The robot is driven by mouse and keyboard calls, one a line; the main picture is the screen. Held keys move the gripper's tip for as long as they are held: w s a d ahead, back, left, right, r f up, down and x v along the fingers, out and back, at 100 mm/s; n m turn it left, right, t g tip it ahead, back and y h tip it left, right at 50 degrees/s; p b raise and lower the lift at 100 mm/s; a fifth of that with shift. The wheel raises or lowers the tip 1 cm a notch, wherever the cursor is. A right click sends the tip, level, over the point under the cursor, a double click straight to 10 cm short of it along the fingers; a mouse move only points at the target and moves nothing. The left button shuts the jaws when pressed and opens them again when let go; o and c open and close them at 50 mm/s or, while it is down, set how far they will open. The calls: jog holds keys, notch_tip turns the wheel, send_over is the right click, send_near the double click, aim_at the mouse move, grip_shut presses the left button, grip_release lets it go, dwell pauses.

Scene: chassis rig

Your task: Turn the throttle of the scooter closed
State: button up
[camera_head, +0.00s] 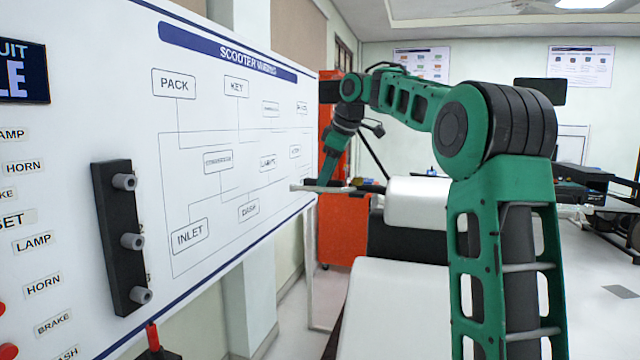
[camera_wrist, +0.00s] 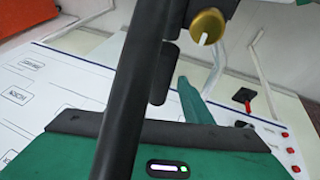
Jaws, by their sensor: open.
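The scooter shows in the head view as a white and black body (camera_head: 415,205), partly behind my arm. A thin grey bar (camera_head: 318,188), perhaps its handlebar, reaches left from it. My gripper (camera_head: 328,180) points down at this bar, open; contact cannot be told. In the wrist view a dark rod (camera_wrist: 137,90) crosses close to the camera, in front of my green gripper body. A gold round end with a white mark (camera_wrist: 207,27), perhaps the throttle, is at the top. One green finger (camera_wrist: 194,102) shows below it; the other cannot be made out.
A white wiring board (camera_head: 230,130) runs along the left side, with a black strip of grey knobs (camera_head: 118,240) sticking out. A red cabinet (camera_head: 345,225) stands behind my gripper. Open floor (camera_head: 605,265) lies to the right of my arm.

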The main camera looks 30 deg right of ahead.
jog(key=shift+f, duration=0.2)
jog(key=c, duration=1.1)
jog(key=shift+o, duration=0.2)
jog(key=shift+w+a, duration=0.1)
jog(key=shift+a, duration=0.1)
jog(key=shift+t+h, duration=0.4)
jog(key=shift+s+a+n+t+h, duration=0.1)
jog(key=shift+s+n+t+h, duration=0.2)
jog(key=shift+t+h, duration=0.15)
jog(key=shift+s+f+t+h, duration=0.1)
jog(key=shift+f+t+h, duration=0.1)
jog(key=shift+t+h, duration=0.55)
jog(key=shift+f+n+t+h, duration=0.1)
jog(key=shift+n+t+h, duration=0.2)
jog(key=shift+t, duration=0.2)
